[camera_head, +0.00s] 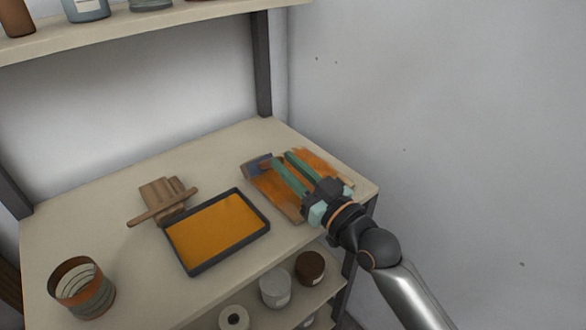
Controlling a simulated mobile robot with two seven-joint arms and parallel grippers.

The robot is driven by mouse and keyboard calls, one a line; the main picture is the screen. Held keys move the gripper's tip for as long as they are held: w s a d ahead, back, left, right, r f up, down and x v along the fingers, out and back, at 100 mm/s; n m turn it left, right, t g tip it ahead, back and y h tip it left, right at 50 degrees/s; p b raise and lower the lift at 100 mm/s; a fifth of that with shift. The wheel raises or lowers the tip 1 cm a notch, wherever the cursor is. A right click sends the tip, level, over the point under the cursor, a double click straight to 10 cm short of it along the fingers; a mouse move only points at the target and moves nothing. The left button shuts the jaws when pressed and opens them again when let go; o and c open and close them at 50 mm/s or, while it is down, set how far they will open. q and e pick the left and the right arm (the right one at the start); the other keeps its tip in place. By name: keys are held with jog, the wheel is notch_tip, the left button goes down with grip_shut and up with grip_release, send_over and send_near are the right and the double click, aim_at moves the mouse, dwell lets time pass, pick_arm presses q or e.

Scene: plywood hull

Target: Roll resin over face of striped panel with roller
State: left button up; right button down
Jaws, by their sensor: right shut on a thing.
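The panel (268,188) lies flat at the right end of the shelf top, with orange resin over much of its face and a bare bluish patch at its far left corner. My right gripper (312,190) is over the panel, shut on what seems to be the roller. Two green bars reach from the gripper across the panel; I cannot tell which parts are roller and which are fingers. The roller's head is not clear. A dark-rimmed tray (193,271) of orange resin lies left of the panel. My left gripper is not in view.
Brown wooden pieces with a rod (165,195) lie behind the tray. A striped open cup (83,288) stands at the front left. Dark posts (262,65) carry an upper shelf (150,28) with bottles. A grey wall (450,110) closes the right. Jars (275,285) stand below.

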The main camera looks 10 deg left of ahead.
jog(key=shift+d, duration=0.1)
jog(key=shift+p+v, duration=0.55)
jog(key=shift+v, duration=0.55)
jog(key=r+p+v, duration=0.1)
jog(key=p+v, duration=0.1)
jog(key=v, duration=1)
jog(key=shift+d+r, duration=0.15)
jog(key=shift+r, duration=0.2)
jog(key=shift+s, duration=0.1)
